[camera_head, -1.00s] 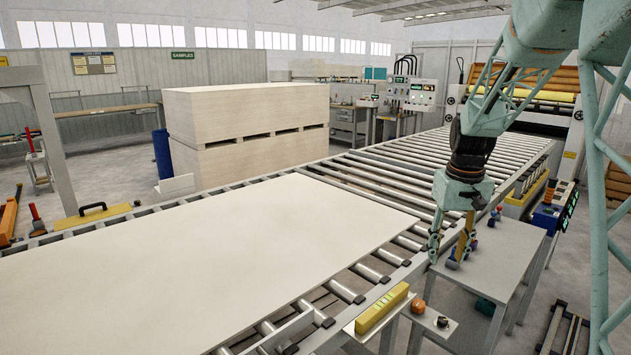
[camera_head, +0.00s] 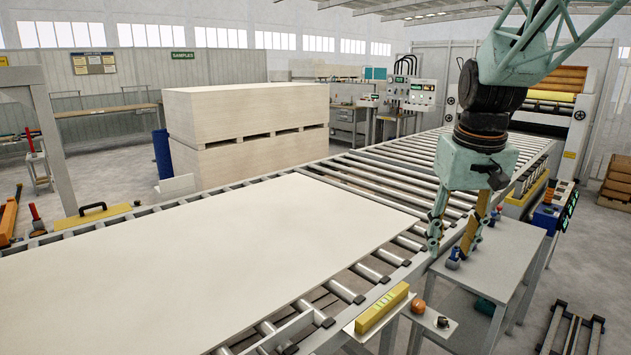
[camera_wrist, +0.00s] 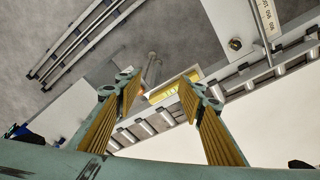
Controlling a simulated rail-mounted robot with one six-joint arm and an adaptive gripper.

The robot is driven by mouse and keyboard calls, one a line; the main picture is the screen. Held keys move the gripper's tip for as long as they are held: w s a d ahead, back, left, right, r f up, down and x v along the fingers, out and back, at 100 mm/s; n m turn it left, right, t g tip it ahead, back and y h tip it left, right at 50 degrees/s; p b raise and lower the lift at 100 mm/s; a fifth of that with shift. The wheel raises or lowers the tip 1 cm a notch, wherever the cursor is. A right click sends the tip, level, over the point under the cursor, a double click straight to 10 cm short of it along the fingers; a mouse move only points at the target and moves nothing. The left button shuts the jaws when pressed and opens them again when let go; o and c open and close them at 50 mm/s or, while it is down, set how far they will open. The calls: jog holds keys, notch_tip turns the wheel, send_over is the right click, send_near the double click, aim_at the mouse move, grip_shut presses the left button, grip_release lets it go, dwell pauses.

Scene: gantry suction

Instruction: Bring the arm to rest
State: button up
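My gripper (camera_head: 453,248) hangs from my arm at the right of the head view, above the near end of a grey side table and beside the roller conveyor. Its two fingers with yellow-brown ribbed pads are spread apart with nothing between them. In the wrist view my gripper (camera_wrist: 157,90) also shows open and empty, with the floor, the conveyor edge and the yellow block beyond the gap.
A large pale board (camera_head: 190,255) lies on the roller conveyor (camera_head: 400,165). A yellow block (camera_head: 382,307) sits on a ledge at the conveyor's near edge. The grey side table (camera_head: 490,272) holds small blue-based items. A stacked board pile (camera_head: 247,120) stands behind.

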jog(key=s+a+r, duration=0.1)
jog(key=s+a, duration=0.1)
jog(key=s, duration=0.9)
jog(key=s+a+r+t, duration=0.1)
jog(key=s+a, duration=0.2)
jog(key=s, duration=0.9)
jog(key=s+a+r+t, duration=0.1)
jog(key=s+a+r, duration=0.1)
jog(key=s, duration=0.9)
jog(key=shift+s+a, duration=0.2)
jog(key=shift+a, duration=0.45)
